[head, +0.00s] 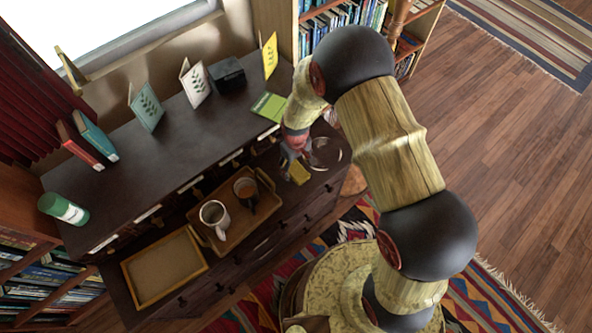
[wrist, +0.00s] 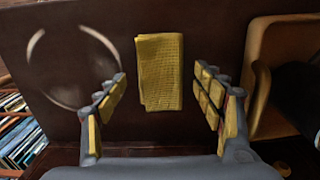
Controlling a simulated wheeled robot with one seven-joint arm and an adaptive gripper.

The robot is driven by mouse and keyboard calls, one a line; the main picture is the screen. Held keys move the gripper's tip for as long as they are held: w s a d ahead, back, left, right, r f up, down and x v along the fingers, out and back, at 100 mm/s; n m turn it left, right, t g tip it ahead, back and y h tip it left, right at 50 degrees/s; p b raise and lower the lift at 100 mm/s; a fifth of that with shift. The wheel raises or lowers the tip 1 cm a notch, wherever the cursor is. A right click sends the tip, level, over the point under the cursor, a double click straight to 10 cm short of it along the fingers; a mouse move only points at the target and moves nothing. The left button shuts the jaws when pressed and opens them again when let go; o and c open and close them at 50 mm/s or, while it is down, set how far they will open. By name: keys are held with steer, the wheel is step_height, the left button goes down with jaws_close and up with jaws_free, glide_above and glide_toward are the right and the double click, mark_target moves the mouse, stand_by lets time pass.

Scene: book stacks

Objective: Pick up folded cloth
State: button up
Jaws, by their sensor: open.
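The folded cloth (wrist: 160,72) is a yellow, ribbed rectangle lying flat on the dark wooden surface. In the wrist view it lies ahead of my open gripper (wrist: 163,103), between the lines of the two fingers. The fingers stand apart on either side with nothing between them, and I cannot tell the height gap to the cloth. In the head view the cloth (head: 299,173) shows as a small yellow patch at the right end of the desk's lower shelf, partly hidden by my gripper (head: 291,158) just above and left of it.
A wooden tray (head: 268,180) with two mugs (head: 214,216) (head: 245,190) stands left of the cloth. A pale ring mark (wrist: 72,66) lies on its other side. An empty framed tray (head: 163,268) is further left. Cards and books stand on the upper shelf (head: 190,135).

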steer(key=shift+f, duration=0.5)
steer(key=shift+c, duration=0.9)
steer(key=c, duration=0.7)
steer(key=shift+r, duration=0.2)
